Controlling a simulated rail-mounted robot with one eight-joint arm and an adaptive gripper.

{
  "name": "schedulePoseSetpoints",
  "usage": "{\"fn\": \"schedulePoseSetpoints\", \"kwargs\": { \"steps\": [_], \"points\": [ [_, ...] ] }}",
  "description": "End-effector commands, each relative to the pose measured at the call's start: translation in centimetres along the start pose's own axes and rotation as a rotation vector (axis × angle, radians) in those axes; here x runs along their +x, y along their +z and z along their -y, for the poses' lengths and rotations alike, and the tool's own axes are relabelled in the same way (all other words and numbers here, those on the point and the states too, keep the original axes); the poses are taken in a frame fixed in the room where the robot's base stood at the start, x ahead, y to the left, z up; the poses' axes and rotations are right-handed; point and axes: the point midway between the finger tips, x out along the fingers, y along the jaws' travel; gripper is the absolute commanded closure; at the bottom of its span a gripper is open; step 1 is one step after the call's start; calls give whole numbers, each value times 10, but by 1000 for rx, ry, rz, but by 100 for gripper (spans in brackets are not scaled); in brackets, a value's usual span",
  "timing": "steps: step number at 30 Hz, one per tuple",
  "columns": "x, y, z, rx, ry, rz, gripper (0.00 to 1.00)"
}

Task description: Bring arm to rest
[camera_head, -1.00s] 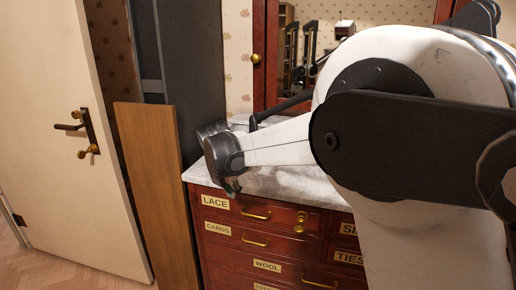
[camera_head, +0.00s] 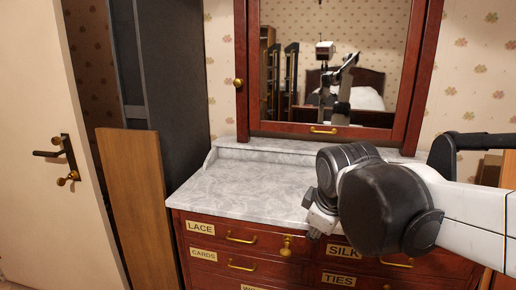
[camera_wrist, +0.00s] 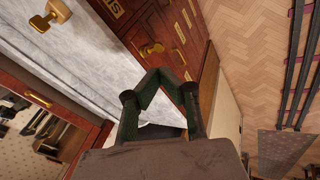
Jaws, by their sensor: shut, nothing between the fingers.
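My arm enters the head view from the right, bent, with its dark wrist in front of the marble-topped dresser (camera_head: 240,188). My gripper (camera_head: 318,222) hangs at the front edge of the dresser top, partly hidden behind the wrist in the head view. In the wrist view my gripper (camera_wrist: 160,74) shows dark green fingers meeting at their tips, shut and empty. Behind them the wrist view shows the dresser's drawer fronts (camera_wrist: 178,50) at a steep tilt. I cannot tell how close the fingers are to the drawers.
A mirror cabinet (camera_head: 424,75) stands on the back of the dresser. Brass drawer knobs and handles stick out in front. A wooden board (camera_head: 136,205) leans left of the dresser near a white door (camera_head: 35,120). The marble top looks clear. Open parquet (camera_wrist: 245,60) shows in the wrist view.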

Motion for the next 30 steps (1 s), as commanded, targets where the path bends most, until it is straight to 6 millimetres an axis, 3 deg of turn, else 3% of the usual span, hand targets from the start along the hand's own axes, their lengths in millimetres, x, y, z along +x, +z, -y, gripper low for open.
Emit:
{"fn": "schedulePoseSetpoints", "kwargs": {
  "steps": [6,15,21,30],
  "points": [
    [-21,61,25,371,30,-29,100],
    [-29,122,64,824,57,-80,100],
    [-28,138,76,959,64,-97,100],
    [-28,139,77,974,64,-100,100]
  ]
}}
